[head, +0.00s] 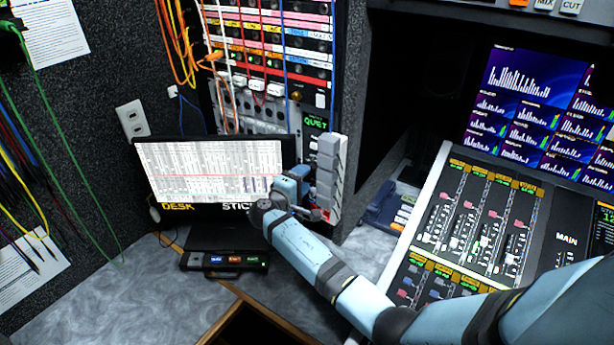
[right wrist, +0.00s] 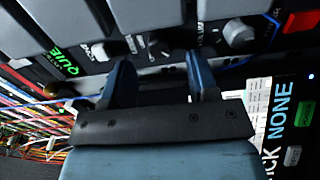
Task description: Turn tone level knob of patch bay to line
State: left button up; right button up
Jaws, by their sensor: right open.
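The patch bay (head: 262,75) stands at the back with rows of labelled jacks and plugged cables. Its lower part has a green "QUIET" display (head: 315,122), which also shows at the left in the right wrist view (right wrist: 62,62). In that view a small dark knob (right wrist: 158,48) is on the panel beyond the gap between my right fingers. A pale round knob (right wrist: 238,35) is farther right. I cannot read which is the tone level knob or where it points. My right gripper (right wrist: 158,66) is open and empty, close to the panel; it shows in the head view (head: 303,175). My left gripper is out of view.
A monitor (head: 215,165) stands left of my right gripper, with a small black unit (head: 225,261) below it. Grey blocks (head: 329,175) jut from the panel beside the gripper. A mixing console (head: 480,230) fills the right. Loose cables hang at left.

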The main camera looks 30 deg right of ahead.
jog(key=b+v, duration=0.1)
jog(key=v, duration=1)
jog(key=shift+f, duration=0.1)
